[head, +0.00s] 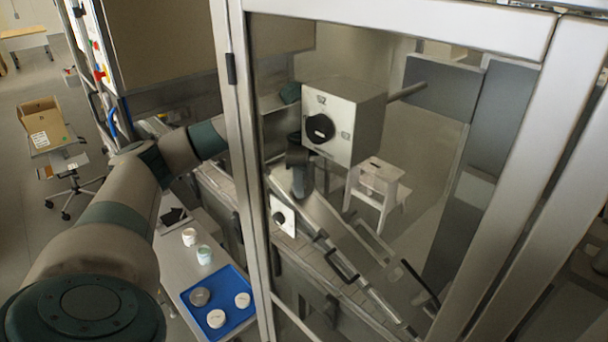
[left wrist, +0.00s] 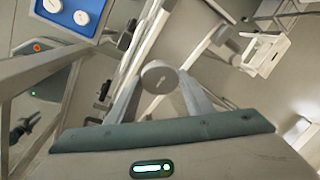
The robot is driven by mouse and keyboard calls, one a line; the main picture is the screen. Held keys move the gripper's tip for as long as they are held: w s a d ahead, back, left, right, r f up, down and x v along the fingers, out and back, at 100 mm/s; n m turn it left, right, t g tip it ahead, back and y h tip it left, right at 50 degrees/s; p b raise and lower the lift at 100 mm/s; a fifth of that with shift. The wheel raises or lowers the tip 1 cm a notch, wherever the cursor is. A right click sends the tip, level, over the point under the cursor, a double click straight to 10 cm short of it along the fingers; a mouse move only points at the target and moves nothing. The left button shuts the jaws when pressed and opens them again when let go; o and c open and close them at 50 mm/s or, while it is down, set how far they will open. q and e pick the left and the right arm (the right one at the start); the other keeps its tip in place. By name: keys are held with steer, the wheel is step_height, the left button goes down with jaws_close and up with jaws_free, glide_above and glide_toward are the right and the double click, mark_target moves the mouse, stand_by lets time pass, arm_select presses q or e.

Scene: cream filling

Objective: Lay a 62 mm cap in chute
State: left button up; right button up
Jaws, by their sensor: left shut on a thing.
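In the left wrist view a round pale-grey cap (left wrist: 158,76) with a small mark on its face sits between the fingertips of my left gripper (left wrist: 160,88). The gripper is shut on it. In the head view my left arm reaches from the left behind the door frame, and the cap cannot be made out there. The sloping metal chute (head: 335,228) runs down to the right behind the glass, below a grey box with a black knob. Whether the cap touches the chute cannot be told. My right gripper is not in view.
A blue tray (head: 261,318) with several round caps lies on the side table, and also shows in the left wrist view (left wrist: 66,47). Two small jars (head: 189,237) (head: 204,255) stand behind it. The metal door frame (head: 240,150) and the grey knob box (head: 348,115) are close obstacles.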

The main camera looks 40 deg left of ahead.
arm_select(q)
steer(key=shift+a+f, duration=0.2)
steer(key=shift+f, duration=0.55)
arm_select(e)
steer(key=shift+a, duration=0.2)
arm_select(q)
steer(key=shift+a, duration=0.1)
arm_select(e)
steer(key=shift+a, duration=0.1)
arm_select(q)
steer(key=o, duration=1.1)
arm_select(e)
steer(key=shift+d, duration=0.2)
